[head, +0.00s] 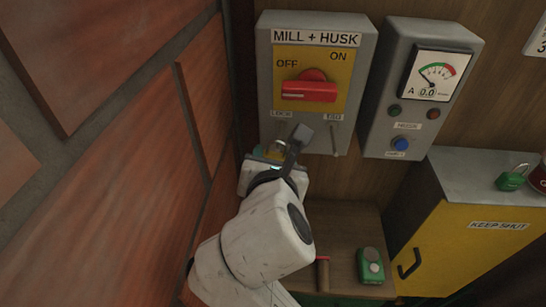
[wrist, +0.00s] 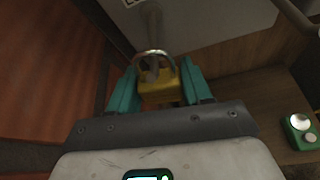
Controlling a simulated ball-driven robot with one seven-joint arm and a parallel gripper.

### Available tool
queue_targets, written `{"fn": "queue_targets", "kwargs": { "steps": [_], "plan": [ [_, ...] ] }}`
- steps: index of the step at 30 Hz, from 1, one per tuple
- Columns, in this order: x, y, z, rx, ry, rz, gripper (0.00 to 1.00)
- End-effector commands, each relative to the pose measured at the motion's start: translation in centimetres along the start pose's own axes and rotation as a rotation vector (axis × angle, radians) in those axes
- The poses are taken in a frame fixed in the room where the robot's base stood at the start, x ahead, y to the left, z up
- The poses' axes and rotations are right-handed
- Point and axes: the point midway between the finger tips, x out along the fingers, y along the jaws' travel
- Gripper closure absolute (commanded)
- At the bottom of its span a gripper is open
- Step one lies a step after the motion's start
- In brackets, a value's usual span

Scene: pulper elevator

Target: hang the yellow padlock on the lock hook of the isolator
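The isolator (head: 363,62) is a grey box on the wall with a yellow plate and a red handle (head: 308,92) lying horizontal. Below its lock label, the lock hook (wrist: 151,28) is a grey rod in the wrist view. The yellow padlock (wrist: 158,83) is upright between the teal fingers of my gripper (wrist: 158,78), which appear shut on its body. Its silver shackle (wrist: 154,53) points up. The hook's lower end shows inside the shackle's loop; I cannot tell whether it passes through. In the head view my gripper (head: 272,157) is just under the isolator's lower left, mostly hiding the padlock.
A brick wall (head: 110,150) stands close on the left. A second pin (head: 335,142) hangs under the isolator's right side. A grey meter box (head: 385,95) is to the right. Below are a wooden shelf, a green device (head: 370,266) and a yellow cabinet (head: 470,245) bearing a green padlock (head: 511,180).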

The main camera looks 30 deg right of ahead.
Motion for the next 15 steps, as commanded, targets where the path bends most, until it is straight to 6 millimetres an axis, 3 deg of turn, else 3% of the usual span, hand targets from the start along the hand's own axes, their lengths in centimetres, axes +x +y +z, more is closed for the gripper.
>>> {"fn": "queue_targets", "kwargs": {
  "steps": [9,15],
  "plan": [
    [-0.01,0.00,0.01,0.000,0.000,0.000,0.21],
    [0.00,0.00,-0.02,0.000,0.000,0.000,0.21]
  ]
}}
